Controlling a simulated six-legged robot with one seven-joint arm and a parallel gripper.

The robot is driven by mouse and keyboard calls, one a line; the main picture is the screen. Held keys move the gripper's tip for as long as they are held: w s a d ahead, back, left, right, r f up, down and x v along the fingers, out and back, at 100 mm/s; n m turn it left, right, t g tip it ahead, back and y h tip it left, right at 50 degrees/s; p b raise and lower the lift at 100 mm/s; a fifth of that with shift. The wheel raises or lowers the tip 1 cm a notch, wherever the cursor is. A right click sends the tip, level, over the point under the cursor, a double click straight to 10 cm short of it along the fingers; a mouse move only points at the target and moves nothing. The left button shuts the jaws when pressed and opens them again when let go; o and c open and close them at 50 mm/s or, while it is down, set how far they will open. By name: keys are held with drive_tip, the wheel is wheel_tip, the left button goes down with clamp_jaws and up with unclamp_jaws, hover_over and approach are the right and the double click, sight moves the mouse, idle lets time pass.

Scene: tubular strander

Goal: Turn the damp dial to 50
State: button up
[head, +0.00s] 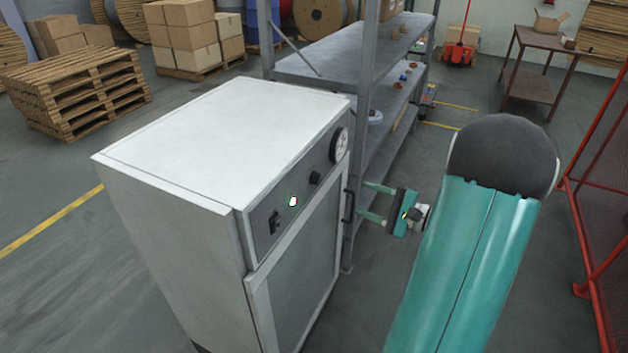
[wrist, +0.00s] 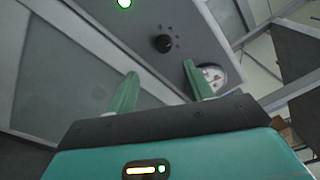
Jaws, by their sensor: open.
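The damp dial is most likely the small black knob (head: 315,178) on the grey control panel of a white cabinet (head: 222,140). In the wrist view the black knob (wrist: 163,43) has small dark marks around it; no numbers are readable, and I cannot tell its setting. My gripper (head: 372,201) is open and empty, right of the cabinet front, below the knob's height. In the wrist view its two green fingers (wrist: 158,88) stand apart, below the knob in the picture and not touching it.
The panel also holds a round gauge (head: 339,145), a lit green lamp (head: 293,201) and a black switch (head: 275,222). A black door handle (head: 348,206) is close to my fingers. A grey metal shelf (head: 340,68) stands behind the cabinet. A red mesh fence (head: 605,190) is at right.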

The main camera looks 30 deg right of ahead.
sight(320, 180)
drive_tip(key=shift+h, duration=0.3)
drive_tip(key=x, duration=1.3)
drive_tip(key=shift+w+d+r, duration=0.1)
drive_tip(key=shift+w+d, duration=0.1)
drive_tip(key=shift+d, duration=0.15)
drive_tip(key=c, duration=1)
drive_tip(key=shift+o, duration=0.2)
drive_tip(key=shift+m, duration=0.4)
drive_tip(key=m, duration=0.3)
drive_tip(key=shift+d+r+m, duration=0.1)
drive_tip(key=shift+m, duration=1.9)
